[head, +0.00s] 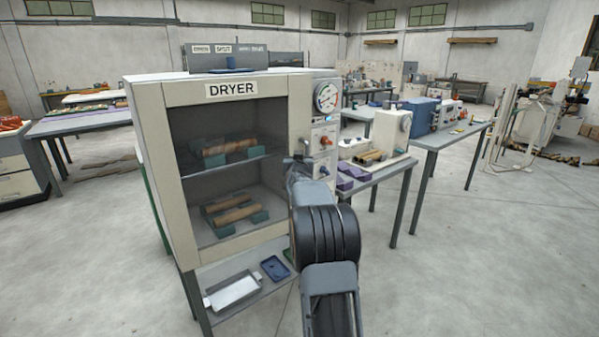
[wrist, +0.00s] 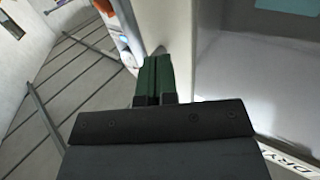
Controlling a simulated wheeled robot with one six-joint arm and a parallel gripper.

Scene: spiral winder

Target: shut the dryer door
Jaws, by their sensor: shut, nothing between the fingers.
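The dryer (head: 133,100) is a cream cabinet left of centre in the head view. Its front, labelled DRYER, frames a dark window with wooden rolls on two shelves behind it. The dryer door (head: 172,150) looks in line with the cabinet front; I cannot tell whether a gap is left. My gripper (head: 302,157) is at the front's right edge, beside the control panel, with my arm covering the lower right part. In the wrist view my gripper (wrist: 155,75) has its green fingers together and empty, close to a cream upright (wrist: 170,25). Contact is unclear.
A gauge (head: 327,97) and knobs sit on the control panel right of the window. A tray (head: 233,291) lies on the shelf below the dryer. A table with a cream machine (head: 390,130) stands close on the right. The floor at front left is clear.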

